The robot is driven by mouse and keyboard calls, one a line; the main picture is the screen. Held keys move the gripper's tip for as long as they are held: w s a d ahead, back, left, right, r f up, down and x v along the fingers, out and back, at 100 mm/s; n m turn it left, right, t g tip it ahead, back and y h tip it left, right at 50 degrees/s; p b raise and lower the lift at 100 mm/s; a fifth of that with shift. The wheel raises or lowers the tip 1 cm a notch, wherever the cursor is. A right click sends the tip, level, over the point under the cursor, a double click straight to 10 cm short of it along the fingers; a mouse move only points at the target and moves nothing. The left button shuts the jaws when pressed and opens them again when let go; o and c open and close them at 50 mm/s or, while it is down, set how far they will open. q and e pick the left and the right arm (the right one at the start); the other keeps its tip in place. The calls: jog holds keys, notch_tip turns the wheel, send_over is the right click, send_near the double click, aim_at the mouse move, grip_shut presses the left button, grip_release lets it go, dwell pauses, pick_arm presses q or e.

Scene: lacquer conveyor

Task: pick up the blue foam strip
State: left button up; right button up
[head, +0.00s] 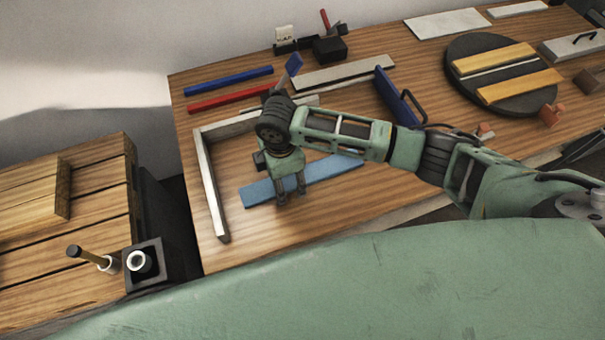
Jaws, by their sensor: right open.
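The blue foam strip (328,171) is a flat, light blue bar lying slantwise on the wooden table (235,165). My right gripper (291,194) points down over the strip, left of its middle, with its two fingers apart. The fingers and the gripper body hide part of the strip. I cannot tell whether the fingertips touch it. My left gripper is not in view.
A grey metal angle frame (212,188) lies left of and behind the strip. Dark blue (229,82) and red (232,98) bars lie farther back. A dark blue block with a handle (395,96) stands beyond my arm. A round dark turntable (466,88) is at right.

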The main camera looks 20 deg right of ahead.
jog(key=shift+c, duration=0.7)
jog(key=c, duration=0.8)
jog(key=shift+r, duration=0.15)
jog(key=shift+r, duration=0.25)
jog(key=r, duration=0.2)
jog(key=r+b, duration=0.1)
jog(key=shift+d+r, duration=0.3)
jog(key=s+d+r+b, duration=0.2)
jog(key=s+d+r, duration=0.3)
jog(key=d, duration=0.4)
jog(key=s+r+m, duration=0.1)
jog(key=r+m, duration=0.3)
jog(key=m, duration=0.2)
jog(key=s+r+m, duration=0.1)
jog(key=r+m, duration=0.2)
jog(key=m, duration=0.3)
jog(key=s+d+r+m, duration=0.1)
jog(key=r+m, duration=0.3)
jog(key=m, duration=0.2)
jog(key=shift+r+m, duration=0.3)
jog(key=shift+m, duration=0.1)
